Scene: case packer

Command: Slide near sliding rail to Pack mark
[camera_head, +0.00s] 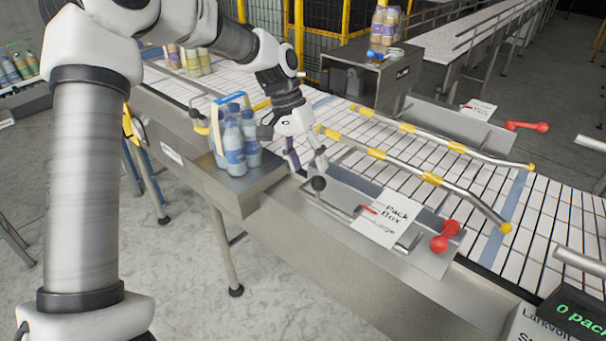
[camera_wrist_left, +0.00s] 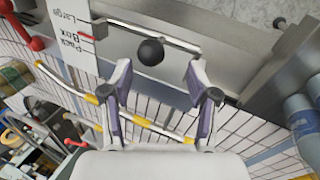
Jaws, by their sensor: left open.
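The near sliding rail (camera_head: 405,172) is a silver bar with yellow bands along the conveyor's near side. Its black ball knob (camera_head: 318,184) sits on a metal bar on the near side plate; the knob also shows in the left wrist view (camera_wrist_left: 151,52). A white label (camera_head: 388,217) reading "Pack", "Box" and "Large" lies right of the knob, with a small red pointer at its left edge. My left gripper (camera_head: 307,168) is open just above the knob. In the left wrist view its fingertips (camera_wrist_left: 160,76) are apart, with the knob between and beyond them. My right gripper is not in view.
A pack of bottles (camera_head: 236,145) stands on a metal ledge just left of my gripper. A far rail (camera_head: 425,135) runs across the white conveyor (camera_head: 480,180). Red clamp knobs (camera_head: 445,237) stand right of the label. More bottles (camera_head: 384,27) stand on a box behind.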

